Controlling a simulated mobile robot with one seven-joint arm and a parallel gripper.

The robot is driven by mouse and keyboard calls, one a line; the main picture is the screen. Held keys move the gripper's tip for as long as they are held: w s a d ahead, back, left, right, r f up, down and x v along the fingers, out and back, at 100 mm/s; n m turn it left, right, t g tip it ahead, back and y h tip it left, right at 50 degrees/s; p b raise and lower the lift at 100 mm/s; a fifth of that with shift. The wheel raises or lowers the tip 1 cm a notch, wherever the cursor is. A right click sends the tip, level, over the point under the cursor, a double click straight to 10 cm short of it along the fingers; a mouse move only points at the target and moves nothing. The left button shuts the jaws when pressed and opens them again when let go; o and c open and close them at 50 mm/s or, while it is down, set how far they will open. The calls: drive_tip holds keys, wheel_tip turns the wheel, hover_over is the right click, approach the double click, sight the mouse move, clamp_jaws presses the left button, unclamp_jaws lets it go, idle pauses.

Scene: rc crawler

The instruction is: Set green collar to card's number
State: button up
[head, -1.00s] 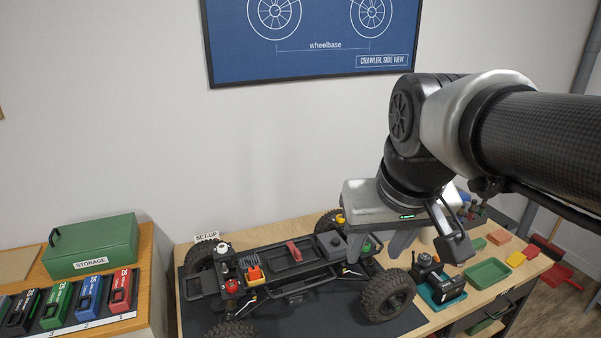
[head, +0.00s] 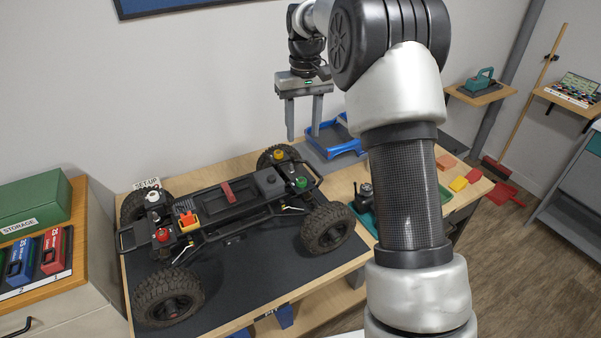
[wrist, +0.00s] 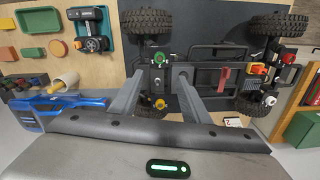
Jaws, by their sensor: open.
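The green collar (head: 300,182) sits on the right rear corner of the crawler chassis (head: 240,205). It also shows in the wrist view (wrist: 159,57), ahead of the fingertips. My gripper (head: 303,137) is open and empty, fingers pointing down, raised above and behind the chassis. In the wrist view its fingers (wrist: 164,79) stand apart, with the yellow collar (wrist: 160,103) seen between them. The SET-UP card (head: 147,184) stands behind the chassis at left; I cannot read a number on it. The collar's setting is too small to read.
The yellow collar (head: 278,154), red collar (head: 162,235) and white collar (head: 153,197) are also on the chassis. A green STORAGE box (head: 35,205) and battery packs stand at left. The dark mat's front is clear.

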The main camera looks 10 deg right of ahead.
sight(302, 180)
wheel_tip(302, 180, down, 16)
drive_tip(key=shift+a+r+p, duration=0.15)
drive_tip(key=shift+r+p, duration=0.05)
drive_tip(key=shift+p, duration=0.1)
drive_tip(key=c, duration=1.1)
